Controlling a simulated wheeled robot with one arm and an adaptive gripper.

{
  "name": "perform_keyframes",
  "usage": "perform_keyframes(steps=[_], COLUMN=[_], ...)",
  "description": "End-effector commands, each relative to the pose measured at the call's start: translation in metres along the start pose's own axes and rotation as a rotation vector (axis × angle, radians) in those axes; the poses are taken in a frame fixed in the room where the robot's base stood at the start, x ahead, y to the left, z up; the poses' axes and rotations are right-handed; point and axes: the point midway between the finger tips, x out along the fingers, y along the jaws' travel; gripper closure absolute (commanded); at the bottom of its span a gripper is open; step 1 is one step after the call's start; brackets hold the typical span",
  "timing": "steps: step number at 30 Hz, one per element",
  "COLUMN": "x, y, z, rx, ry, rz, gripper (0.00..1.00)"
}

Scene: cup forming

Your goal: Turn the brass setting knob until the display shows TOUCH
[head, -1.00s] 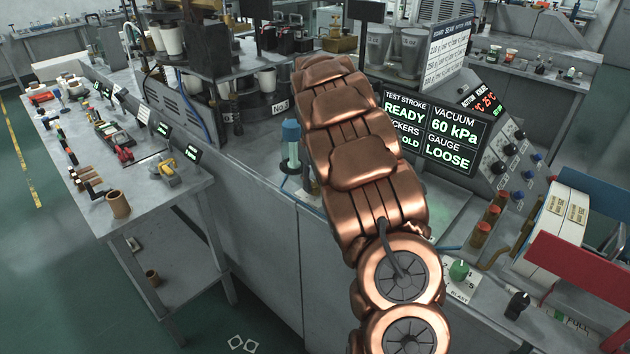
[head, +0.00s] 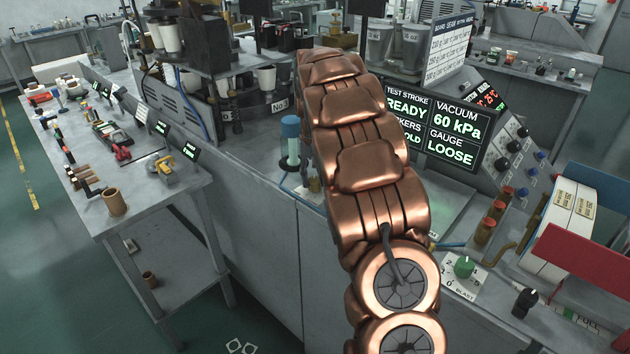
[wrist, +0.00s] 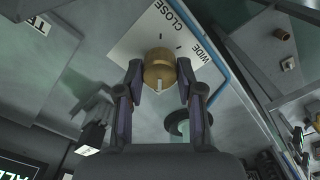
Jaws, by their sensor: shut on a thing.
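The brass setting knob (wrist: 157,66) shows in the wrist view on a white plate (wrist: 136,40) marked CLOSE and WIDE. A pale pointer mark is on its side nearest my gripper. My gripper (wrist: 160,80) has one finger on each side of the knob and is shut on it. In the head view my copper-coloured arm hides the knob and the gripper. The display (head: 437,130) reads GAUGE LOOSE in green, with VACUUM 60 kPa above and TEST STROKE READY beside it. My arm covers part of its left side.
A blue-capped cylinder (head: 291,142) stands left of my arm. A green knob (head: 464,267), a black knob (head: 524,302) and red-capped cylinders (head: 485,230) are to the right. A blue strip (wrist: 228,62) runs beside the plate. A bench with tools (head: 120,185) stands at left.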

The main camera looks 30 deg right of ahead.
Motion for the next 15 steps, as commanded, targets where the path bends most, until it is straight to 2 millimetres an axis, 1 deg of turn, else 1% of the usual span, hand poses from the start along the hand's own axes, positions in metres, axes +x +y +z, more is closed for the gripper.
perform_keyframes(steps=[6,15], x=[0.0004,-0.0007], y=[-0.0004,0.0002], z=[-0.0007,-0.0009], rx=[0.111,0.175], ry=[0.003,0.004], rz=[-0.002,-0.001], gripper=[0.98,0.98])
